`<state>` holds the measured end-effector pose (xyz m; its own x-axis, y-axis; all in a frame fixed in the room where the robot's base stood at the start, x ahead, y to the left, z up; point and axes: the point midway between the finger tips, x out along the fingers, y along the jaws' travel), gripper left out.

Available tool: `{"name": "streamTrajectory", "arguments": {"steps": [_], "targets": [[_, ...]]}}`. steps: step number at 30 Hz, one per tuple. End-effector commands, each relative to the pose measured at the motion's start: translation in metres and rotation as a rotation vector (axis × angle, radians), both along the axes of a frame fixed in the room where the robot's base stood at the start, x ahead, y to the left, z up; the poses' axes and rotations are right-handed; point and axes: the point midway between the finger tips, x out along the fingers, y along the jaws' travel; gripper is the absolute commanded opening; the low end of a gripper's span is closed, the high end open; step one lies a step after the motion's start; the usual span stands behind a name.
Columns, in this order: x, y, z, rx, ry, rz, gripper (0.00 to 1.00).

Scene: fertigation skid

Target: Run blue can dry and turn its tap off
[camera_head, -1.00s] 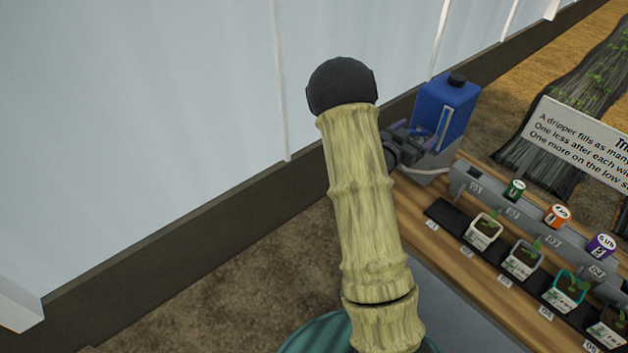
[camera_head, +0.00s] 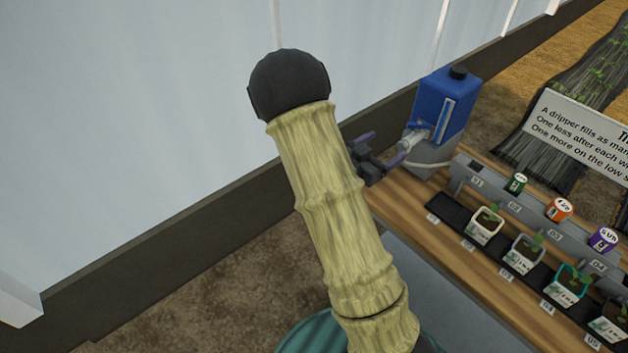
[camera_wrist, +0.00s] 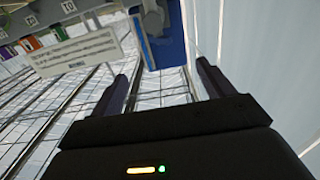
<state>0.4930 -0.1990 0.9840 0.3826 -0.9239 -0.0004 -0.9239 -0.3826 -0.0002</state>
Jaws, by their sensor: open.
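The blue can (camera_head: 458,98) stands upright on a grey stand (camera_head: 428,158) at the far end of the bench, with a black cap and a pale sight strip (camera_head: 445,120) on its face. Its silver tap (camera_head: 411,139) with a blue handle (camera_head: 420,126) sticks out to the left. My gripper (camera_head: 387,147) is open and empty, just left of the tap and apart from it. In the wrist view the can (camera_wrist: 167,50) shows upside down beyond my open gripper (camera_wrist: 162,72). The level in the strip is too small to read.
A wooden bench (camera_head: 405,205) holds a grey rail (camera_head: 535,212) with small coloured cans and a black tray (camera_head: 447,212) of potted seedlings. A printed sign (camera_head: 580,135) stands behind. A pale wall (camera_head: 150,100) runs along the left.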

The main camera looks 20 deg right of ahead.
Motion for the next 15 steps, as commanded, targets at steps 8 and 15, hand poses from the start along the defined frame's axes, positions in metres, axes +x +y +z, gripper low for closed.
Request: {"name": "streamTrajectory", "arguments": {"steps": [8,15], "targets": [[-0.012,0.035,-0.001,0.034,0.005,0.019,0.80],[0.005,0.048,-0.015,0.219,0.060,0.149,0.80]]}}
